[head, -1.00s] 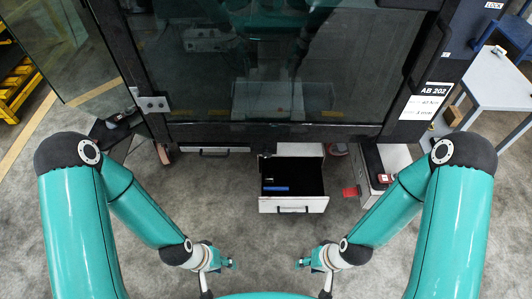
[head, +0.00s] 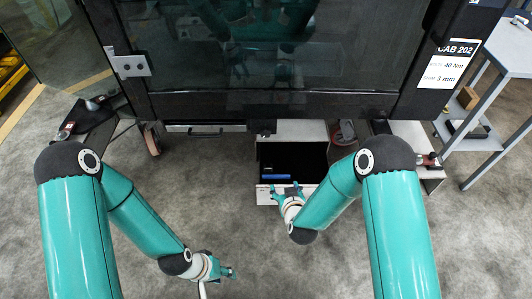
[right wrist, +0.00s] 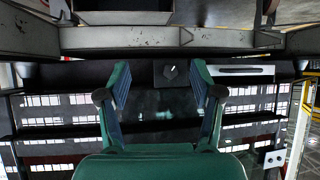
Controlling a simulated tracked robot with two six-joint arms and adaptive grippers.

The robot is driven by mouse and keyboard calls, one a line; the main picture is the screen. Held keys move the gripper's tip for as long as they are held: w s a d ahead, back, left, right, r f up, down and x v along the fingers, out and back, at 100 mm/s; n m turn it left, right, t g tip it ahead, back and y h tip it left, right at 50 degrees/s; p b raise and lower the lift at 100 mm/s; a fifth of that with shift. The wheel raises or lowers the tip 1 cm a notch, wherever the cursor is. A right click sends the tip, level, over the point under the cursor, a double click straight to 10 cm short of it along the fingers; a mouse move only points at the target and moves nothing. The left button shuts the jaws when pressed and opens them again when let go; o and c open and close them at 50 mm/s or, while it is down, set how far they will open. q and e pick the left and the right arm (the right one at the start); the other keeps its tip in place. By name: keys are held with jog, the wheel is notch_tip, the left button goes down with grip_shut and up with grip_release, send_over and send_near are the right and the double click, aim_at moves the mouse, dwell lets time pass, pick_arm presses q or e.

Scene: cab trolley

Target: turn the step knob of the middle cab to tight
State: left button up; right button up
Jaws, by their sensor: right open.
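The cab is a large dark glazed box (head: 270,60) with a label (head: 447,65) reading CAB 202. A small dark block (head: 262,127) hangs under its lower edge. In the right wrist view a dark plate carries a dark many-sided knob (right wrist: 170,72) with a white mark pointing up and to the right. My right gripper (head: 286,186) is open at the front of the drawer in the head view. Its fingers (right wrist: 160,72) frame the knob in the right wrist view, apparently apart from it. My left gripper (head: 227,272) hangs low over the floor, away from the cab; its jaws are too small to judge.
A pale bar handle (right wrist: 240,70) is beside the knob plate. A grey table (head: 504,45) stands at the right. The carpet at front centre is clear.

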jog(key=w+a+f+n+t+h+b, duration=0.1)
jog(key=w+a+f+t+h+b, duration=0.1)
jog(key=w+a+t+b, duration=0.5)
pick_arm(q)
notch_tip(320, 180, down, 16)
jog(key=b, duration=0.6)
jog(key=shift+f, duration=0.2)
pick_arm(e)
send_near(265, 136)
jog(key=shift+n, duration=0.3)
jog(key=w, duration=1)
jog(key=shift+d+r, duration=0.15)
jog(key=shift+r, duration=0.1)
jog(key=c, duration=1.2)
jog(key=shift+o, duration=0.2)
pick_arm(q)
jog(key=shift+f+b, duration=0.15)
jog(key=shift+b, duration=0.2)
